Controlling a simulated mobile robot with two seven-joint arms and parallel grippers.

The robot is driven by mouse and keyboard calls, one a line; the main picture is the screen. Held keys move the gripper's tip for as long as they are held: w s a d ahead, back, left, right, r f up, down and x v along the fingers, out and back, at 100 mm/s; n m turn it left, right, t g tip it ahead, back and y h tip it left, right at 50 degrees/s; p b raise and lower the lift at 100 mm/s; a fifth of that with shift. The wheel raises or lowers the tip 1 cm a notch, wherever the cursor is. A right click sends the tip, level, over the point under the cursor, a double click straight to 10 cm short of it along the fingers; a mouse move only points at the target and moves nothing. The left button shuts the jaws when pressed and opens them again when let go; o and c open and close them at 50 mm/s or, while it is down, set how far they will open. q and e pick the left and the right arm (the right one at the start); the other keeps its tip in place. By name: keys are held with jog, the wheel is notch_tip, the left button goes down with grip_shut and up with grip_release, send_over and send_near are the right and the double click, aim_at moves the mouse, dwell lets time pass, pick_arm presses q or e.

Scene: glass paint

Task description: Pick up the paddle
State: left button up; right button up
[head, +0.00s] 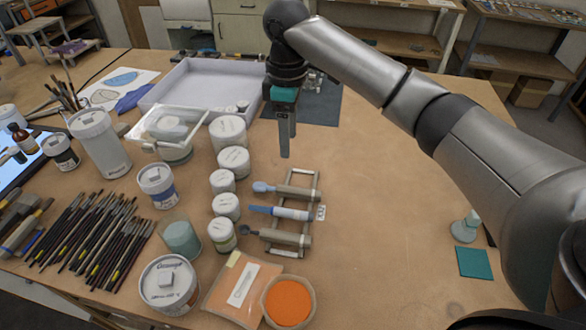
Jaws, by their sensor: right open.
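A small rack (316,178) on the wooden table holds three handled tools lying side by side. The far tool (284,190) has a light-blue rounded head, the middle tool (282,212) has a blue tapered end and a pale handle, and the near tool (278,236) has a small dark head. I cannot tell for certain which of them is the paddle. My right gripper (284,152) points down above the table, beyond the rack's far end. It is open with nothing seen in it, its fingers overlapping in this view. My left gripper is out of view.
Several white jars (228,130) stand left of the rack. An orange bowl (288,301) and an orange packet (240,288) lie in front of it. A pale tray (190,84) sits at the back. The table right of the rack is mostly clear, up to a teal square (474,263).

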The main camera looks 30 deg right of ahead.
send_over(293, 189)
jog(key=f, duration=0.9)
jog(key=shift+w+a+f+b, duration=0.1)
jog(key=shift+w+a+b, duration=0.1)
jog(key=shift+a+b, duration=0.2)
jog(key=shift+s+d+f, duration=0.1)
jog(key=shift+d+f, duration=0.1)
jog(key=shift+f, duration=1.3)
jog(key=shift+s+d+f, duration=0.1)
jog(key=shift+d+f, duration=0.05)
jog(key=shift+f, duration=1.35)
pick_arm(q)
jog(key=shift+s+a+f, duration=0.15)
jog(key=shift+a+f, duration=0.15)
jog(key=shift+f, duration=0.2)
pick_arm(e)
grip_shut()
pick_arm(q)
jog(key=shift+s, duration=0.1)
pick_arm(e)
jog(key=shift+r, duration=0.1)
